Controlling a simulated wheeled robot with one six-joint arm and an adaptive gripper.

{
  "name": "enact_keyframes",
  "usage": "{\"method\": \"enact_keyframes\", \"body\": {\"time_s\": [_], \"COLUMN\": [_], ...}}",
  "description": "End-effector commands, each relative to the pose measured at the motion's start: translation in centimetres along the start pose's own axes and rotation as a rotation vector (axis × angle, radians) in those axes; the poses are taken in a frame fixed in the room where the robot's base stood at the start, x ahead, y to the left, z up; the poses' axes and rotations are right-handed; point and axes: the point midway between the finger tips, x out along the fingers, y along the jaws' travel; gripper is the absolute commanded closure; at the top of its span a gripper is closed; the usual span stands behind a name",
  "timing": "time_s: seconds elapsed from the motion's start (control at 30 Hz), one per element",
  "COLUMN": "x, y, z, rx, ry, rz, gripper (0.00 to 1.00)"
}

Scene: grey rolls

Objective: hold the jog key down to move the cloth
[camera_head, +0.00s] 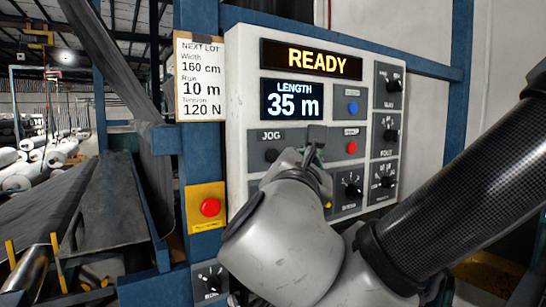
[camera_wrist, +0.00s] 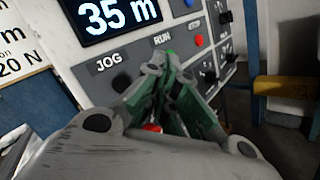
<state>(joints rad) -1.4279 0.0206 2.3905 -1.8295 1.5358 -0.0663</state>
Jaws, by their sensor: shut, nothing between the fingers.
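The control panel (camera_head: 240,100) shows READY on its top display (camera_head: 311,60) and LENGTH 35 m on the display below (camera_head: 292,99). The dark round jog key (camera_head: 270,156) sits under the JOG label, left of my gripper; it also shows in the wrist view (camera_wrist: 121,83). My gripper (camera_head: 314,151) is shut and empty, its green-padded fingertips (camera_wrist: 166,58) together just below the RUN label, right of the jog key and apart from it. The fingers hide the key under RUN; contact with it cannot be told. Dark grey cloth (camera_head: 103,62) runs down at the left.
Blue and red buttons (camera_head: 352,147) and several black knobs fill the panel's right side. A red stop button (camera_head: 210,207) sits on a yellow plate lower left. A card (camera_head: 200,80) reads Width 160 cm, Run 10 m, Tension 120 N. Pale rolls (camera_head: 40,150) lie far left.

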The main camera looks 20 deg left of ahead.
Motion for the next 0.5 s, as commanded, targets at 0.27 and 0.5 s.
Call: {"method": "enact_keyframes", "body": {"time_s": [0.27,0.5], "x": [2.8,4.1], "y": [1.9,2.9], "z": [-2.0,-3.0], "rx": [-0.001,-0.001], "ry": [-0.001,0.0], "rz": [-0.003,-0.001], "gripper": [1.0,1.0]}}
